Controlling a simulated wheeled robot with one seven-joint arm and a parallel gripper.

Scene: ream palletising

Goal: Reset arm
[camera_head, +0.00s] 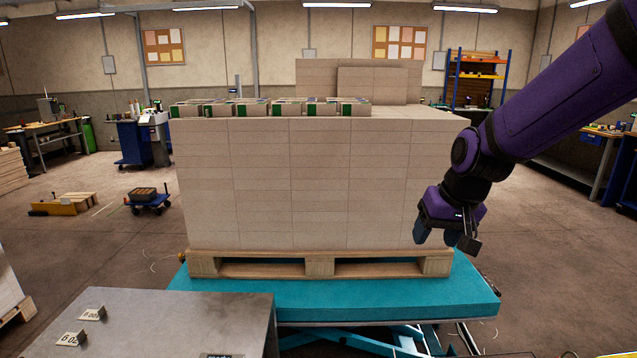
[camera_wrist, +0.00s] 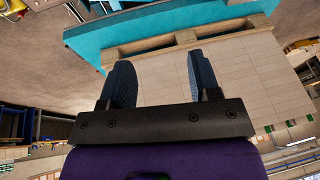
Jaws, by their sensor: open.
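My gripper (camera_head: 437,236) hangs from my purple arm at the right, near the lower right corner of the ream stack. Its fingers (camera_wrist: 157,80) are spread apart with nothing between them in the wrist view. The big stack of pale reams (camera_head: 290,185) stands on a wooden pallet (camera_head: 320,254). Several reams with coloured labels (camera_head: 270,108) lie in a row on the stack's top left. The pallet and stack (camera_wrist: 245,75) also show in the wrist view, beyond the fingers. I cannot tell whether the fingers touch the stack.
The pallet rests on a teal lift table (camera_head: 350,297). A grey metal surface (camera_head: 180,325) with number tags is at the front left. More reams rise at the stack's back (camera_head: 375,85). A blue cart (camera_head: 148,200) and open floor lie to the left.

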